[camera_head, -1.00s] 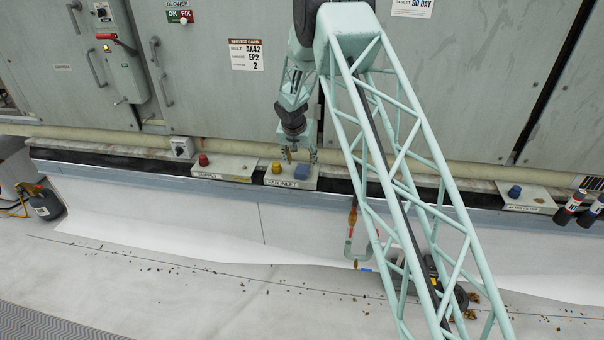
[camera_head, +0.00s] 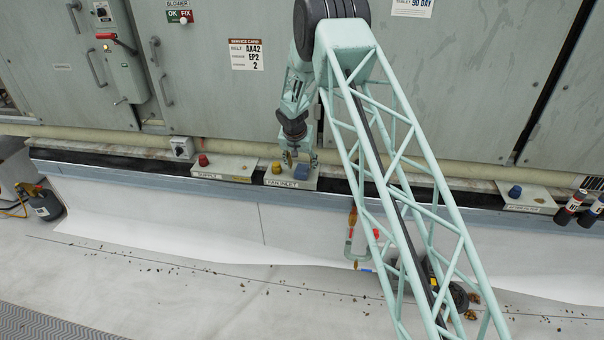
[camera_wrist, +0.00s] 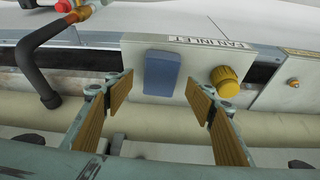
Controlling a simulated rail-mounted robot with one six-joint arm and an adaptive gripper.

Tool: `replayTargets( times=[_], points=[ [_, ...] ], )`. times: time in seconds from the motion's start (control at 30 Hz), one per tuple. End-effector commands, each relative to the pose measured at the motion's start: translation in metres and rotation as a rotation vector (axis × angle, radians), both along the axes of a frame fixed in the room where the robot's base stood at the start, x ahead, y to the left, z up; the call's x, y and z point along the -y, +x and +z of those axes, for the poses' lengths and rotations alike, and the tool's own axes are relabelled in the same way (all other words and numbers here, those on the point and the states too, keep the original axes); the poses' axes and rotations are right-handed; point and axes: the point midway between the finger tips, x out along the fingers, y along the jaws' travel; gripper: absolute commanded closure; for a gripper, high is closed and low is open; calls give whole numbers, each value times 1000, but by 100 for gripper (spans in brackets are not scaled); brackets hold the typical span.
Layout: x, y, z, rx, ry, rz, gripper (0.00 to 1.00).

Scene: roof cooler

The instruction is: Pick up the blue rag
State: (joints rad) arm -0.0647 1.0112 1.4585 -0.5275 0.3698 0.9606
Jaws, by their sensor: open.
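The blue rag (camera_head: 302,169) is a small folded block lying on the pale FAN INLET plate, right of a yellow knob. In the wrist view the rag (camera_wrist: 161,73) sits just past and between my two fingertips, with the yellow knob (camera_wrist: 227,82) to its right. My gripper (camera_head: 300,158) points down at the plate, close above the rag. In the wrist view my gripper (camera_wrist: 158,84) is open, with one finger on each side of the rag. I cannot tell whether the fingers touch it. Nothing is held.
A plate with a red knob (camera_head: 203,160) lies to the left, and a blue knob (camera_head: 515,191) on another plate to the right. A hooked pipe with a red part (camera_wrist: 48,50) stands left in the wrist view. Cabinet doors (camera_head: 210,60) rise behind the ledge.

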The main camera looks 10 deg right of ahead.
Motion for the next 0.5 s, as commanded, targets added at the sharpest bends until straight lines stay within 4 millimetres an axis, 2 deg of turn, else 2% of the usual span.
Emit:
replayTargets(
  times=[0.2,0.5],
  points=[
    [3,6,-18,0,0,0,50],
    [4,9,-22,1,0,0,50]
  ],
)
